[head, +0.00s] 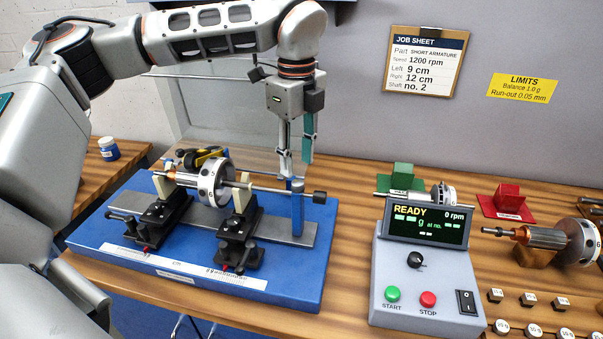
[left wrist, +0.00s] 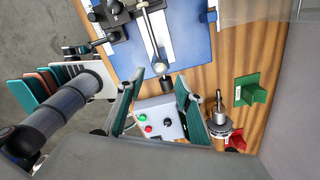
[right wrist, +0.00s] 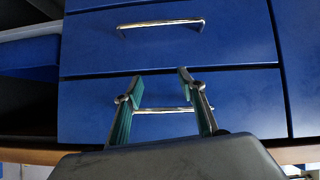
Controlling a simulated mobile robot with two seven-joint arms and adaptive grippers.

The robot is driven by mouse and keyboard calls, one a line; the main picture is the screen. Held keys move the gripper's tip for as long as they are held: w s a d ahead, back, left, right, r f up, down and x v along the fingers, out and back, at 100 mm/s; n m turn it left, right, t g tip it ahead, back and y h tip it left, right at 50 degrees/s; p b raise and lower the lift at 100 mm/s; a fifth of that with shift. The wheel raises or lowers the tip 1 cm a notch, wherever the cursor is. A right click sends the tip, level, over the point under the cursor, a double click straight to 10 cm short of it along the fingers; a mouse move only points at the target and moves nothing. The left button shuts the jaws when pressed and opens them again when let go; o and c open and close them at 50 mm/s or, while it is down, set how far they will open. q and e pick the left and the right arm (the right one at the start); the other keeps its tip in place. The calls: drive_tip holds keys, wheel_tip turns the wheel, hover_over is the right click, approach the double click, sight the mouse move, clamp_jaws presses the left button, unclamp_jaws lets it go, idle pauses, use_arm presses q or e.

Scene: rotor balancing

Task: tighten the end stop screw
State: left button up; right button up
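The blue end stop post (head: 297,215) stands at the right end of the balancing stand (head: 110,240). A black screw knob (head: 319,198) sticks out on its right side; in the left wrist view the knob (left wrist: 167,83) shows beside the post's round pale top (left wrist: 160,68). The rotor (head: 214,182) lies on its shaft across two black supports. My left gripper (head: 296,165) points down above the post, open and empty, apart from the knob. My right gripper (right wrist: 161,84) is open and empty in front of a blue drawer.
A grey control box (head: 425,275) reading READY stands right of the stand. Green (head: 403,178) and red (head: 508,198) blocks, another rotor (head: 575,243) and several small weights lie further right. A job sheet (head: 425,62) hangs on the wall. A drawer handle (right wrist: 160,24) shows in the right wrist view.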

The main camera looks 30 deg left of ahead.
sight(298, 182)
use_arm(q)
drive_tip(key=shift+f+p, duration=0.35)
drive_tip(key=shift+f, duration=2.2)
clamp_jaws()
